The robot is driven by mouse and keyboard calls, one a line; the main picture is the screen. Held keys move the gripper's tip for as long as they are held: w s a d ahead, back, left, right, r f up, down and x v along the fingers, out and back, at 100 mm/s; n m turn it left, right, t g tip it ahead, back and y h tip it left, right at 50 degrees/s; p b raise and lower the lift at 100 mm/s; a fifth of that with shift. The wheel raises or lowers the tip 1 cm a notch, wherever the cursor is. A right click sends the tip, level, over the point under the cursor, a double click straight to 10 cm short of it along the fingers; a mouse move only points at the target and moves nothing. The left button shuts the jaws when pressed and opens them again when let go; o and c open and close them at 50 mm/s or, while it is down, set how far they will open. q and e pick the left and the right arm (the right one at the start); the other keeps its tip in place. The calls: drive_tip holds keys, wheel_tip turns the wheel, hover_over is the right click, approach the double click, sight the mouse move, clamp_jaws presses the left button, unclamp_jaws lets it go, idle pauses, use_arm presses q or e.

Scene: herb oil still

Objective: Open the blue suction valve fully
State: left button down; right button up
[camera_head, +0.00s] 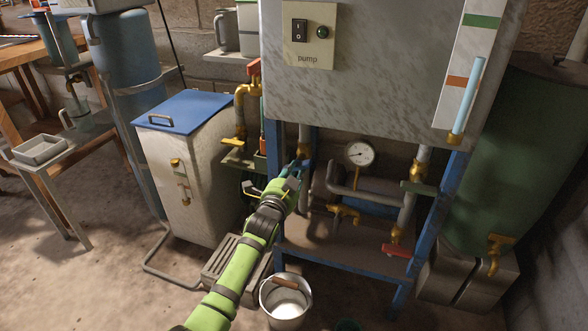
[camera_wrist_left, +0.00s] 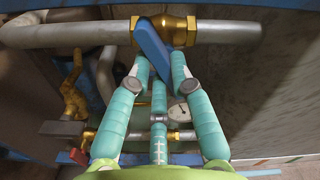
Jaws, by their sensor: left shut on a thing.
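The blue suction valve lever (camera_wrist_left: 152,46) shows in the left wrist view, at the brass valve body (camera_wrist_left: 178,30) on a grey pipe. The lever slants across the pipe's line rather than lying along it. My left gripper (camera_wrist_left: 160,68) has teal fingers on both sides of the lever's free end and is shut on it. In the head view, my left gripper (camera_head: 292,177) is at the brass valve (camera_head: 303,150) under the grey tank, and its fingers largely hide the lever there. My right gripper is in neither view.
A pressure gauge (camera_head: 360,154) and pipes lie right of my gripper. A red-handled valve (camera_head: 396,251) sits lower right. A blue frame leg (camera_head: 430,220) bounds the stand. A bucket (camera_head: 286,299) stands on the floor beside my forearm. A white blue-lidded box (camera_head: 185,175) stands left.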

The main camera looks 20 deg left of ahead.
use_arm(q)
drive_tip(key=n+p, duration=0.1)
drive_tip(key=n, duration=0.3)
drive_tip(key=n+p, duration=0.2)
drive_tip(key=n, duration=0.2)
drive_tip(key=shift+d+r, duration=0.1)
drive_tip(key=shift+r, duration=0.1)
drive_tip(key=shift+n+p, duration=0.7)
drive_tip(key=shift+n, duration=1.7)
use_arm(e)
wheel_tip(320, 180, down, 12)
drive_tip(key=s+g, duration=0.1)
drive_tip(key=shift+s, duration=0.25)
use_arm(q)
drive_tip(key=c, duration=1.1)
unclamp_jaws()
drive_tip(key=s, duration=1.2)
drive_tip(key=shift+a, duration=0.2)
